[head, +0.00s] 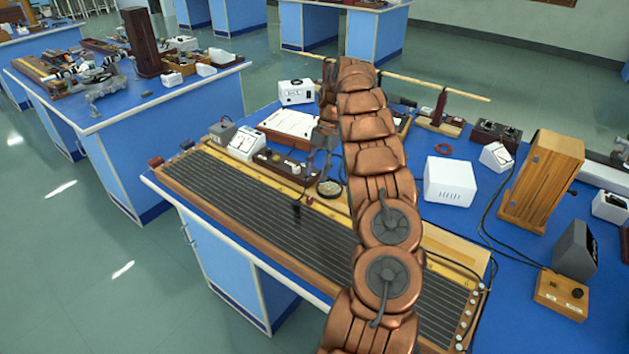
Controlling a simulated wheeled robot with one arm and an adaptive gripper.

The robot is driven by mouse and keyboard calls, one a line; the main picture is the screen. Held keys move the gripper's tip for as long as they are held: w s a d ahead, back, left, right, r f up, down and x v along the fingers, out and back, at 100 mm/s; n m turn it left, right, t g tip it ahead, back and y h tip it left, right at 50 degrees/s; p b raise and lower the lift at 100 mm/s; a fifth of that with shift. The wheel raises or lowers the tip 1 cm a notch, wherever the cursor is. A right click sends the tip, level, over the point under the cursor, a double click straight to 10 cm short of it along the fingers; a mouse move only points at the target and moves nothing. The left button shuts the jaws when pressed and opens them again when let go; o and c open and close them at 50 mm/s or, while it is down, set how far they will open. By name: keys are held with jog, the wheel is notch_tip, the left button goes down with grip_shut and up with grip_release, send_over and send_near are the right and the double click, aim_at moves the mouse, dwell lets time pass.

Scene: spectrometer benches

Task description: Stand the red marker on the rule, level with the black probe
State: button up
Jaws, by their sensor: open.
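My gripper (320,168) hangs from the far end of my copper-coloured arm, fingers pointing down and apart, with nothing visible between them. It is above the far side of a long wired board (265,208). The rule (340,212) appears to be the pale yellow strip along the board's far edge; my arm hides part of it. A small black probe (297,208) stands over the board's wires, below and left of the gripper. A small dark red block (155,162) at the board's left end may be the red marker; it is too small to be sure.
Behind the board are a white meter (246,144), a paper sheet (290,124) and a round dish (330,188). To the right are a white box (450,182), a wooden cabinet (541,180) and loose cables. Some blue tabletop right of the white box is clear.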

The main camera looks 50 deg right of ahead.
jog(key=shift+p+v, duration=1.65)
jog(key=shift+v, duration=0.4)
jog(key=s+a+r+m+h, duration=0.1)
jog(key=a+r+m, duration=0.25)
jog(key=a, duration=0.55)
jog(key=s+a+r+m+g+h, duration=0.1)
jog(key=a+r+m, duration=0.3)
jog(key=a, duration=0.5)
jog(key=s+a+r+m+h, duration=0.1)
jog(key=a+r+m, duration=0.3)
jog(key=a, duration=0.5)
jog(key=s+a+r+m, duration=0.1)
jog(key=s+a+m, duration=0.3)
jog(key=s+a, duration=0.85)
jog(key=s+a+f+m, duration=0.1)
jog(key=s+a+f, duration=0.1)
jog(key=s, duration=0.4)
jog(key=s+a+f+m+h, duration=0.1)
jog(key=s+a+f+m, duration=0.1)
jog(key=s, duration=0.5)
jog(key=shift+s+a+h, duration=0.15)
jog(key=shift+a+h, duration=0.15)
jog(key=shift+a, duration=0.2)
jog(key=shift+m, duration=0.25)
